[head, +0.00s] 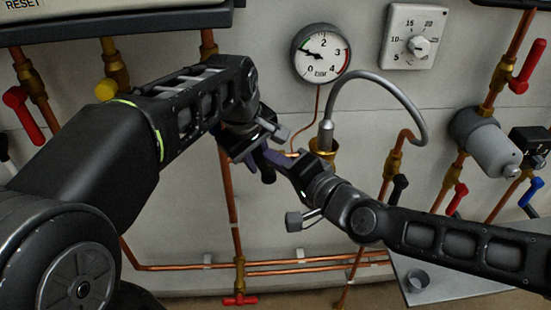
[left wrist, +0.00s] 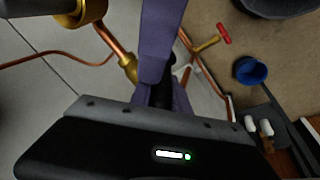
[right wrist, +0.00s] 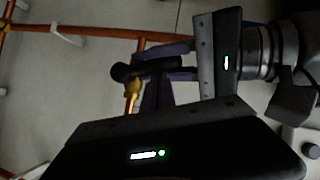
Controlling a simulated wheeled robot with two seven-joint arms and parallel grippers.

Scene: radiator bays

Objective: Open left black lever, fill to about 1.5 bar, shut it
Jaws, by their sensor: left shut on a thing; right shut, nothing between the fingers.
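The left black lever (head: 268,177) is mostly hidden by my grippers in the head view. In the right wrist view the lever (right wrist: 130,72) shows its rounded black end, with the purple fingers of my left gripper (right wrist: 168,62) shut around it. In the head view my left gripper (head: 256,156) comes down onto the lever from upper left. My right gripper (head: 277,158) is shut and empty close beside it; I cannot tell whether they touch. The round gauge (head: 321,53) reads 0 to 4, with its needle pointing left, near 1.
A grey hose (head: 408,98) arches right of the gauge. Another black lever (head: 398,187) hangs to the right. Red levers (head: 457,198), a blue lever (head: 530,191) and a grey cylinder (head: 487,143) crowd the right side. Copper pipes (head: 300,262) run low on the wall.

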